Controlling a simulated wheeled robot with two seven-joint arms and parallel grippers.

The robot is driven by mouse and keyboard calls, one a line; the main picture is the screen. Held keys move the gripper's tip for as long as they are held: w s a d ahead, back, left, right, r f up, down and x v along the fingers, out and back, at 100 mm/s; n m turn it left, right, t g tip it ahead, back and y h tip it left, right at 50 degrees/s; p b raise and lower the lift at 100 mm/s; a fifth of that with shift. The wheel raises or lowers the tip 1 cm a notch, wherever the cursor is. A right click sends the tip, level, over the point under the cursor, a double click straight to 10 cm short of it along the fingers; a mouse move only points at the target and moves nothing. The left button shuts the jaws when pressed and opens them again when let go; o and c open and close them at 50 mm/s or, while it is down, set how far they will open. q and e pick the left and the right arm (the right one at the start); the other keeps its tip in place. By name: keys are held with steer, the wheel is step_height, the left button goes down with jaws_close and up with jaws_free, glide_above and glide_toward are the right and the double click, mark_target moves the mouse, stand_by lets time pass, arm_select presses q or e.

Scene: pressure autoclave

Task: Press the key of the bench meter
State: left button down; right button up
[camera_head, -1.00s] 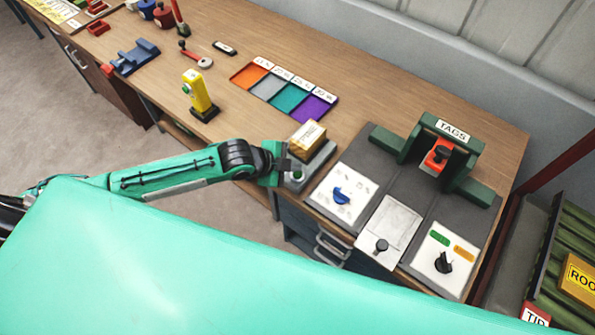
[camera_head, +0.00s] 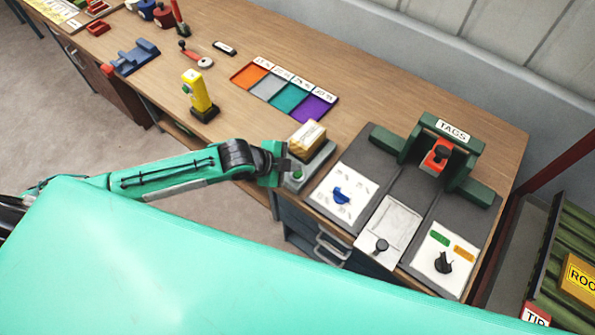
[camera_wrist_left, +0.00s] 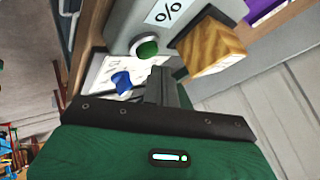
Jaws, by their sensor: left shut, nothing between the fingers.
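The bench meter (camera_head: 318,165) is a grey box near the table's front edge, with a wood block (camera_head: 306,137) on top. Its round green key (camera_head: 297,174) faces the front left. My left gripper (camera_head: 284,166) is at the meter's left side, close to the key. In the left wrist view, the meter (camera_wrist_left: 128,20) shows a "%" label, the green key (camera_wrist_left: 147,48) and the block (camera_wrist_left: 208,48). The closed fingers (camera_wrist_left: 160,82) point up just below the key; I cannot tell whether they touch it. My right gripper is not in view.
A dark grey panel (camera_head: 408,185) with a blue knob (camera_head: 341,195), a black knob (camera_head: 443,262) and a green TAGS stand (camera_head: 390,140) is to the right. A yellow device (camera_head: 196,90) stands left, and coloured trays (camera_head: 270,88) lie behind.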

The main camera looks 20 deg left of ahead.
mark_target(293, 174)
arm_select(q)
steer(key=shift+f, duration=0.15)
steer(key=shift+f, duration=0.25)
steer(key=shift+f, duration=0.5)
stand_by(0.8)
steer(key=shift+r+p, duration=0.75)
steer(key=shift+r, duration=0.15)
step_height(293, 174, up, 5)
steer(key=p, duration=0.5)
